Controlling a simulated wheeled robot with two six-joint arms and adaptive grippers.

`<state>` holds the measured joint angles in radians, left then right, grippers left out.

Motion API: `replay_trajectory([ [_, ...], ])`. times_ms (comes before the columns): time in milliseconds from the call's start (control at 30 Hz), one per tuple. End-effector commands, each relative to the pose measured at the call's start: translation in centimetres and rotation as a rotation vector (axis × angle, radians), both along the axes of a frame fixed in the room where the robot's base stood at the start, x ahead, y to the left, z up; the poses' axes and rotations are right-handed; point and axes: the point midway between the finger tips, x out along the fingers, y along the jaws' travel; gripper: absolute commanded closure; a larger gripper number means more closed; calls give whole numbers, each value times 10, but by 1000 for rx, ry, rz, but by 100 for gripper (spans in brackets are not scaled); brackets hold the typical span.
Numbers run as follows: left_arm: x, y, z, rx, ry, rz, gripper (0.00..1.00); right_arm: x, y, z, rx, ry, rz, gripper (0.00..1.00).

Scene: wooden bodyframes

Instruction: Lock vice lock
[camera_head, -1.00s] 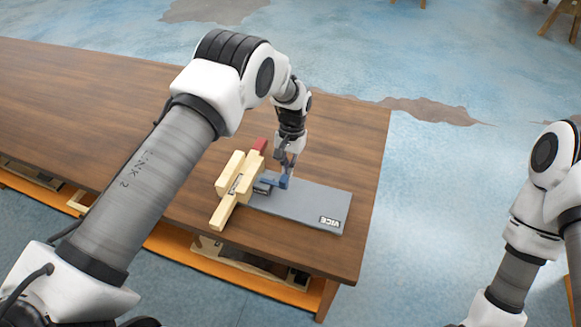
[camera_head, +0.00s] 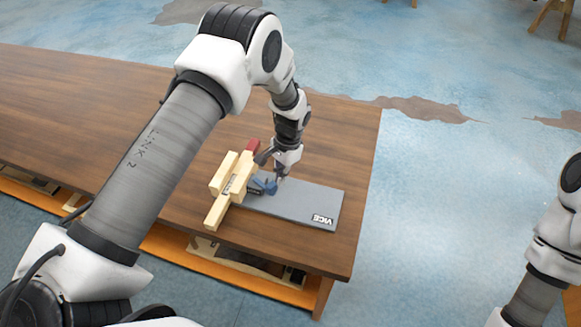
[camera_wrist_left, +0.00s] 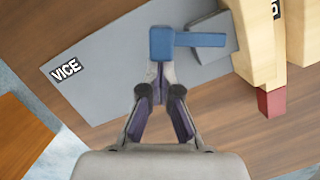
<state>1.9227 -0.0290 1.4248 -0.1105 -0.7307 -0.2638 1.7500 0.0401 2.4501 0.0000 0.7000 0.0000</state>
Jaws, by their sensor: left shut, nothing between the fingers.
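The vice stands on the wooden table, with a grey base plate (camera_head: 310,200) marked VICE and pale wooden jaws (camera_head: 222,190). Its blue lock handle (camera_head: 266,187) sits beside the jaws; in the left wrist view the blue handle (camera_wrist_left: 200,40) shows a square hub with an arm pointing right toward the wooden jaws. My left gripper (camera_head: 280,178) is at the handle; in the left wrist view its fingertips (camera_wrist_left: 158,72) are together right at the hub, with nothing seen between them. Whether they touch the hub I cannot tell. My right gripper is out of view.
A red block end (camera_head: 253,145) sticks out at the back of the wooden jaws; it also shows in the left wrist view (camera_wrist_left: 271,101). The wooden table (camera_head: 110,85) is clear to the left and behind the vice. Its right edge lies close past the plate.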

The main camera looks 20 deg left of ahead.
Motion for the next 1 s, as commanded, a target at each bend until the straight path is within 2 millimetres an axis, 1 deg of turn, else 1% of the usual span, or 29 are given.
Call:
replay_trajectory([
  [100,-10,1,0,1,4,-106,100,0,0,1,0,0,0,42],
  [600,-41,8,0,1,3,-582,100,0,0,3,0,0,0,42],
  [767,-48,10,-1,0,4,-732,100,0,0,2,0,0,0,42],
  [1000,-52,13,-1,0,3,-933,100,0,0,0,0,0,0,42],
])
